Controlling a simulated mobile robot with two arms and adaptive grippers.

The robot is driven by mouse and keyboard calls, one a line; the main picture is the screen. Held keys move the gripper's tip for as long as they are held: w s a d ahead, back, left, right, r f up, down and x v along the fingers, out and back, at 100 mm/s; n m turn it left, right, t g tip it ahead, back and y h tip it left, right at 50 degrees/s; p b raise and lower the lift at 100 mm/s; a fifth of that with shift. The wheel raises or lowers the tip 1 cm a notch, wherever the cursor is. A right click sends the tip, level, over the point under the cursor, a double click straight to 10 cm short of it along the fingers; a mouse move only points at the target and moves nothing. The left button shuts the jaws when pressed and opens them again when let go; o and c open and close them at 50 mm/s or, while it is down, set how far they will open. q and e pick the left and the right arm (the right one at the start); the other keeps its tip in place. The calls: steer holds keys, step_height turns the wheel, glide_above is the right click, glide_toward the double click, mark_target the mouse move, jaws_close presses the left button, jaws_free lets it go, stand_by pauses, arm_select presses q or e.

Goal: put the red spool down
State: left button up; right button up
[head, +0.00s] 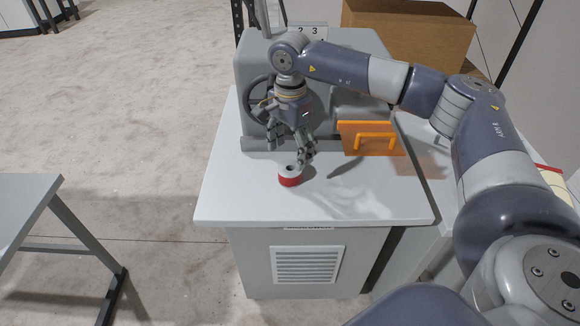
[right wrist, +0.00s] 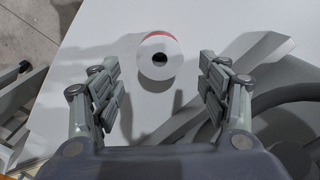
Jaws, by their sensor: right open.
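The red spool (head: 289,179) stands upright on the white tabletop (head: 370,205), with a white top and a dark centre hole. In the right wrist view the spool (right wrist: 158,68) shows from above, just beyond and between the two fingers. My right gripper (head: 290,150) is open above and behind the spool. In the right wrist view its fingers (right wrist: 160,90) are spread wide with nothing between them, and no finger touches the spool. My left gripper is not in view.
A grey machine (head: 330,70) with a handwheel stands at the back of the table. An orange panel with a handle (head: 372,138) is right of the spool. A cardboard box (head: 410,35) is behind. The tabletop's front is clear. Another grey table (head: 25,205) stands at left.

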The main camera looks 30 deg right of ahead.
step_height(320, 180, up, 6)
steer(key=b, duration=0.1)
steer(key=shift+a, duration=0.1)
stand_by(0.6)
